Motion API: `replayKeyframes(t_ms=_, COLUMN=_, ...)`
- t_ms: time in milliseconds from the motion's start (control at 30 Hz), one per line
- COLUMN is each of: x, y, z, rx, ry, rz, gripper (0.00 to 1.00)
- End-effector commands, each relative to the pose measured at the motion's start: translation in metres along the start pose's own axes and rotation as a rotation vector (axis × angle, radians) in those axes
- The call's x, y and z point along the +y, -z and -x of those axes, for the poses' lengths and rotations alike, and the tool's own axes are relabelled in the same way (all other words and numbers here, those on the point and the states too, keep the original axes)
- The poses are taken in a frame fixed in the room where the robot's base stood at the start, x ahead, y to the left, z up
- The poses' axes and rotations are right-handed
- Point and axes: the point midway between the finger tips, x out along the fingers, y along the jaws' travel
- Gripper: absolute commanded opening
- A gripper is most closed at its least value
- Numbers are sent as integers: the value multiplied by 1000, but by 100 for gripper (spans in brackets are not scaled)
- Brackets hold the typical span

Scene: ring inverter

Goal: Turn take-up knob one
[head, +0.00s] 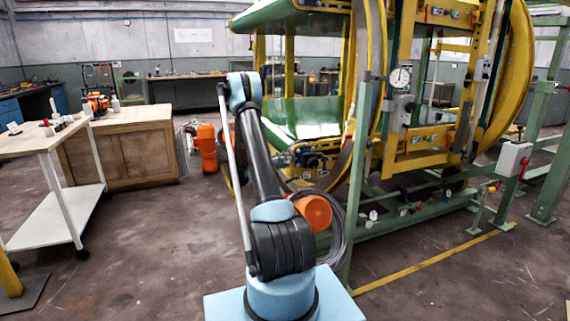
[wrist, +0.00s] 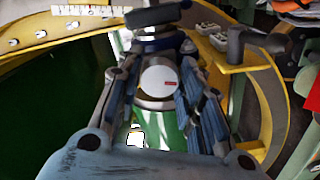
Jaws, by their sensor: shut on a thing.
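In the wrist view, a round knob (wrist: 158,77) with a pale grey face and a small red mark sits between the fingers of my gripper (wrist: 157,98). The fingers lie along its left and right sides, and my gripper is shut on it. I take this for take-up knob one, but no label is readable. The knob's base and shaft are partly hidden. In the head view, my blue and black arm reaches toward the yellow and green ring inverter (head: 380,110). I cannot make out my gripper or the knob clearly there.
In the wrist view, a dark cylindrical fitting (wrist: 155,17) lies just beyond the knob, and a yellow bracket (wrist: 236,60) stands to the right. In the head view, a green base frame (head: 400,220) runs along the floor. A white cart (head: 60,205) and wooden cabinet (head: 125,150) stand left.

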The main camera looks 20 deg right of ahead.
Motion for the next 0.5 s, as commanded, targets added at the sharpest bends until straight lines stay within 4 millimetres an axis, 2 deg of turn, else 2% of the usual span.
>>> replayKeyframes(t_ms=33, x=-2, y=5, z=6, rx=13, ry=5, rz=42, gripper=10)
replayKeyframes(t_ms=500, x=-2, y=5, z=6, rx=15, ry=3, rz=488, gripper=10)
